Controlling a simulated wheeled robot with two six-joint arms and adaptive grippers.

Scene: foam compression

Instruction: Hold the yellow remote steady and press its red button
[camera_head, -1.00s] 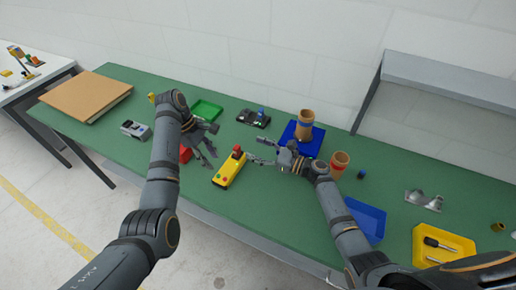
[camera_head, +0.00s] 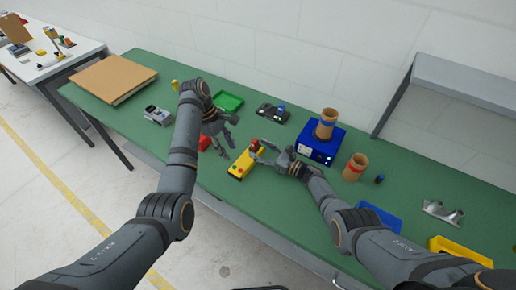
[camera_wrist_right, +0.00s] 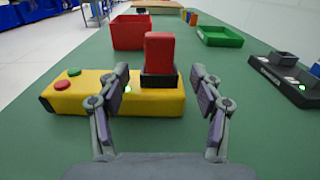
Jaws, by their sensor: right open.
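The yellow remote (camera_head: 241,168) lies on the green table between my two grippers. In the right wrist view the remote (camera_wrist_right: 140,103) lies crosswise, with a red button (camera_wrist_right: 62,85) and a green button (camera_wrist_right: 74,72) at its left end. A tall red block-like part (camera_wrist_right: 159,53) on a black base stands at its right end. My right gripper (camera_wrist_right: 161,85) is open, its fingers either side of that red part; contact cannot be told. In the head view my right gripper (camera_head: 260,152) reaches in from the right. My left gripper (camera_head: 220,131) is open and empty, up and left of the remote.
A red bin (camera_head: 204,143) stands beside my left gripper, with a green tray (camera_head: 228,102) behind. A blue box (camera_head: 318,155) with a brown cylinder (camera_head: 326,122) on it stands close to my right gripper. A grey device (camera_head: 157,115) is at left. Table in front of the remote is clear.

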